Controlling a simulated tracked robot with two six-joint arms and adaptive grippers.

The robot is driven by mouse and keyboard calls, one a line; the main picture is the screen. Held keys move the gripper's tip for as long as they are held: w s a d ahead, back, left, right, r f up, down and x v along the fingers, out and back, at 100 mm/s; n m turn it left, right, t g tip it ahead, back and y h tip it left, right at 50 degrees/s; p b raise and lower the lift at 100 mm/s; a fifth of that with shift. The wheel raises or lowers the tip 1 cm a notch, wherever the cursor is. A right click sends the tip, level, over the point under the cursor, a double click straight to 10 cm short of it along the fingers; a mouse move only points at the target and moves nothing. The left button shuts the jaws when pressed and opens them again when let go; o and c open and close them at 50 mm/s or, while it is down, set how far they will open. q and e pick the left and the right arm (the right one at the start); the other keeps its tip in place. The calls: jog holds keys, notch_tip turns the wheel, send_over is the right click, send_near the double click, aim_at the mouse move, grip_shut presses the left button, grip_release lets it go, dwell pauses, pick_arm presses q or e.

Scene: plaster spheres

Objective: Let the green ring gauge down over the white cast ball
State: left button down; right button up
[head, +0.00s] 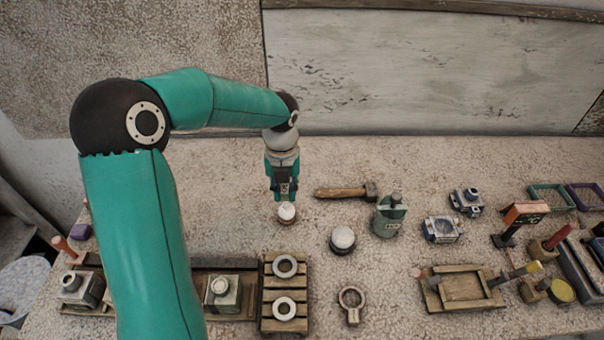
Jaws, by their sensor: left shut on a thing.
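My left gripper (285,195) points straight down near the middle of the bench. A second white ball (343,237) sits in a dark round base to the right and nearer. A grey-brown ring with a short handle (351,302) lies flat in front of it. I cannot make out a clearly green ring. My right gripper is not in view.
Two pale rings (285,266) lie on a slatted wooden pallet (270,290). A hammer (345,192) lies behind the second ball, and a green-grey canister (389,216) stands to its right. A wooden tray (462,290) and several small fixtures fill the right side.

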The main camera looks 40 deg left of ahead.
pick_arm(q)
jog(key=shift+s+a, duration=0.1)
jog(key=shift+a, duration=0.2)
jog(key=shift+d, duration=0.1)
jog(key=shift+w, duration=0.2)
jog(key=shift+f, duration=0.15)
jog(key=shift+s+f, duration=0.2)
jog(key=shift+f, duration=0.85)
jog(key=shift+f+b, duration=1.15)
jog(key=shift+f, duration=0.45)
jog(key=shift+d+f, duration=0.1)
jog(key=shift+f, duration=0.05)
